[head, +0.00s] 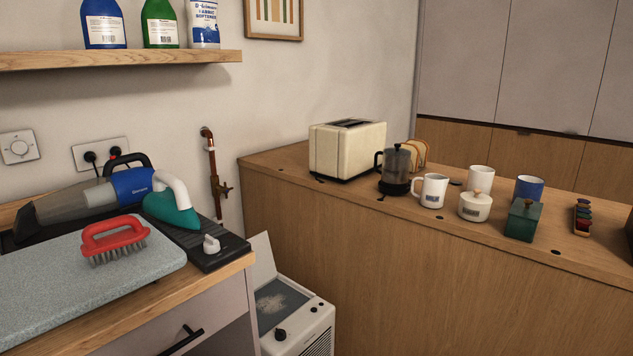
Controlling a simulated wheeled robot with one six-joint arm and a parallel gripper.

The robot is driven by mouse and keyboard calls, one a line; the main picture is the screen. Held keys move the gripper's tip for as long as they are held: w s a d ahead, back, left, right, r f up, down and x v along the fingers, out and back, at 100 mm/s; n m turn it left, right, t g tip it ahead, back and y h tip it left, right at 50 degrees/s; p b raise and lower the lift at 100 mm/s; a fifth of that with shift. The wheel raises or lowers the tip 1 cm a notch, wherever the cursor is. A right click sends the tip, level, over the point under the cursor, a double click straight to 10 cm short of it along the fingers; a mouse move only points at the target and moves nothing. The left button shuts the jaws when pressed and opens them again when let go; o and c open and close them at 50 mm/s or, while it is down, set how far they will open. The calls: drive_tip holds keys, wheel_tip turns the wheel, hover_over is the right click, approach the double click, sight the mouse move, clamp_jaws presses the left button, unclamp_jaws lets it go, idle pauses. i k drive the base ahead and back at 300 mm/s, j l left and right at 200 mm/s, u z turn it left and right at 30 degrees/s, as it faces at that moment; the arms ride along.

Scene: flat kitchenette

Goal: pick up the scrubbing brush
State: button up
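The scrubbing brush (113,238) has a red loop handle and grey bristles. It rests bristles down on a speckled grey board (60,283) at the left of the head view, near the board's back right part. Nothing covers it from this side. My gripper and arm do not show in the head view.
Just behind the brush are a teal and white iron (172,204) and a blue handheld vacuum (130,184). A white knob (211,245) stands to the right. The board's front is clear. A lower white appliance (290,310) stands between this counter and the wooden counter (400,250).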

sight(91, 247)
drive_tip(key=u, duration=1.5)
